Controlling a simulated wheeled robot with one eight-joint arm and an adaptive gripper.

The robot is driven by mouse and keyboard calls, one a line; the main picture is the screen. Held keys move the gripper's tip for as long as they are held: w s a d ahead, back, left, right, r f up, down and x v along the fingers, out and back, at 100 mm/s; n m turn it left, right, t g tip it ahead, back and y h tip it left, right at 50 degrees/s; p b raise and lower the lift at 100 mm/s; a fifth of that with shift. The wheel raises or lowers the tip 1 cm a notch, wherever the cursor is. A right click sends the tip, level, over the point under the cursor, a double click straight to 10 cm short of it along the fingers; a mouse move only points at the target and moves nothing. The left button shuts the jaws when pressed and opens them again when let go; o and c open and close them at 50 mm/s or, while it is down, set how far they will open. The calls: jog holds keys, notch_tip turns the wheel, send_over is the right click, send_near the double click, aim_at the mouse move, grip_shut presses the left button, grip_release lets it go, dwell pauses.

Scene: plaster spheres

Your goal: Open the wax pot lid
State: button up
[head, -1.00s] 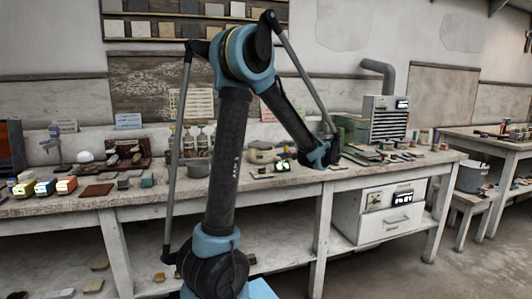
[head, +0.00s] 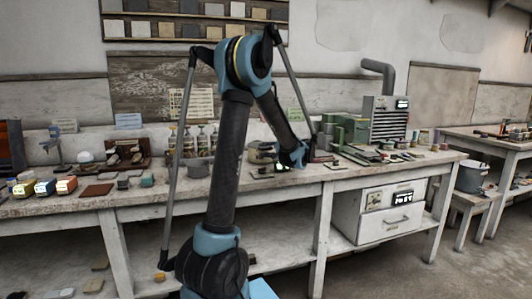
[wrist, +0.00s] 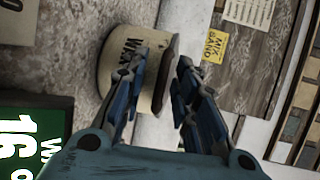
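The wax pot (wrist: 112,65), cream with "WAX" lettering, lies sideways in the wrist view because that camera is turned. Its lid (wrist: 172,72) shows as a darker brown edge at the pot's right side, partly behind my fingers. My gripper (wrist: 160,64) is open, with one finger overlapping the pot's side and the other to the right of the lid edge. I cannot tell whether either finger touches. In the head view the pot (head: 258,153) stands on the bench, partly hidden by my arm, and my gripper (head: 290,160) is just right of it.
A green display (wrist: 38,138) is at the wrist view's lower left. In the head view, a grey pot (head: 197,168) and several bottles (head: 188,143) stand left of my arm. Green boxes (head: 345,130) and a vented grey unit (head: 386,120) are to the right.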

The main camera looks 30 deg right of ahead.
jog(key=shift+s, duration=0.1)
grip_shut()
jog(key=shift+r, duration=0.25)
dwell(0.4)
